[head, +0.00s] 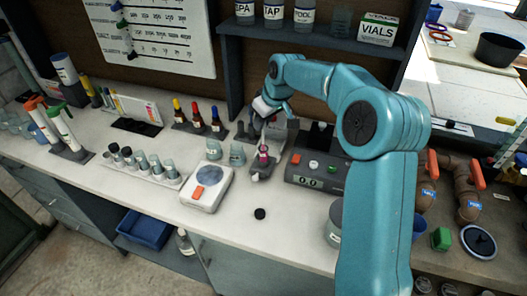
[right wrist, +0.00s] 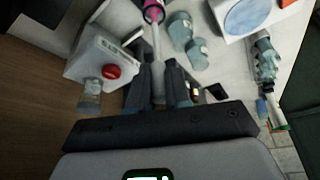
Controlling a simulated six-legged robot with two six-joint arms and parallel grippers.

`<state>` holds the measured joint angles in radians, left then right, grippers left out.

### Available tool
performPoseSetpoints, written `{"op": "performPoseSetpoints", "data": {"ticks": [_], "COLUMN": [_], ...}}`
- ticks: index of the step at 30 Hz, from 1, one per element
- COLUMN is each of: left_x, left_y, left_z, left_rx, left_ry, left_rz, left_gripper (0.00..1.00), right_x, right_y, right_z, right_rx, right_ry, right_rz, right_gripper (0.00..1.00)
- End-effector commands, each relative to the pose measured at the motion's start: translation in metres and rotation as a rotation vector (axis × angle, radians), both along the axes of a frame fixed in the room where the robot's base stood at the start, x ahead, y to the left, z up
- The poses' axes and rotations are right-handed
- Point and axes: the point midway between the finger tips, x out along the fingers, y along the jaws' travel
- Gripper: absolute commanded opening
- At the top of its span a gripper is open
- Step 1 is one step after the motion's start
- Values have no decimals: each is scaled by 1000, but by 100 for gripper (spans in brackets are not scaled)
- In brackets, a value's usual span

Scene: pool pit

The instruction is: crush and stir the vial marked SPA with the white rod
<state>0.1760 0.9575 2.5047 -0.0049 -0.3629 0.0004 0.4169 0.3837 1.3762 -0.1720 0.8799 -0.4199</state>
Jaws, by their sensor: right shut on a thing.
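My right gripper (head: 266,127) is over the middle of the bench. In the right wrist view, its dark fingers (right wrist: 158,72) are shut on the pale rod (right wrist: 156,42). The rod's far end reaches to a vial with pink contents (right wrist: 153,12), cut off by the frame edge; whether it touches the bottom cannot be told. In the head view this pink vial (head: 263,153) stands in a small grey holder (head: 261,170). I cannot read a mark on it. A bottle that seems marked SPA (head: 245,10) stands on the shelf. My left gripper is not in view.
Two vials (head: 237,154) and a scale (head: 207,188) stand left of the holder. A grey device with buttons (head: 312,168) is close on its right. A vial rack (head: 147,170) and dropper bottles (head: 197,118) are farther left. A black cap (head: 260,213) lies in front.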

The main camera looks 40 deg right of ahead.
Motion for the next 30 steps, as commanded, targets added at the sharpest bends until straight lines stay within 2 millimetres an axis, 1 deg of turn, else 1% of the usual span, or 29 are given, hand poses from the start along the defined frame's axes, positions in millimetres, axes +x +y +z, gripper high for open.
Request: {"op": "performPoseSetpoints", "data": {"ticks": [1,24,27,30], "left_x": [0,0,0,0], "left_y": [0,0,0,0], "left_z": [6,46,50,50], "left_rx": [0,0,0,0], "left_ry": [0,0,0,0], "left_rz": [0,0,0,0], "left_gripper": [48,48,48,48], "right_x": [0,0,0,0], "right_y": [0,0,0,0], "right_z": [7,58,63,63], "right_rx": [0,0,0,0], "right_ry": [-1,-1,0,0], "right_rz": [0,0,0,0], "right_gripper": [0,0,0,0]}}
